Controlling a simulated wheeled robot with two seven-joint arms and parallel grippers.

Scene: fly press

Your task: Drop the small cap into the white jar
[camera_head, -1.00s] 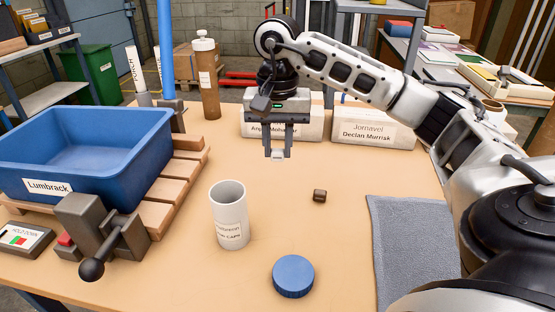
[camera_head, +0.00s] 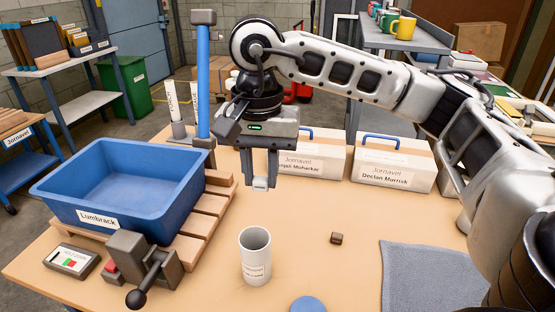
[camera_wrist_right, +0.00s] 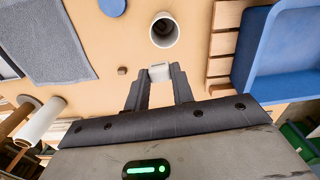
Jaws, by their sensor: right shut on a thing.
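The white jar (camera_head: 256,258) stands upright and open on the table, in the front middle of the head view. It also shows in the right wrist view (camera_wrist_right: 163,31), where I look into its dark mouth. My right gripper (camera_head: 260,184) is shut on a small white cap (camera_head: 260,183), held above the table and behind the jar. In the right wrist view the cap (camera_wrist_right: 160,72) sits between the two fingertips, apart from the jar. My left gripper is in neither view.
A blue bin (camera_head: 120,180) rests on wooden slats left of the jar. A lever clamp (camera_head: 140,262) stands in front of it. A small brown block (camera_head: 337,238), a blue lid (camera_head: 308,304) and a grey mat (camera_head: 430,272) lie to the right. Two labelled boxes (camera_head: 393,166) stand behind.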

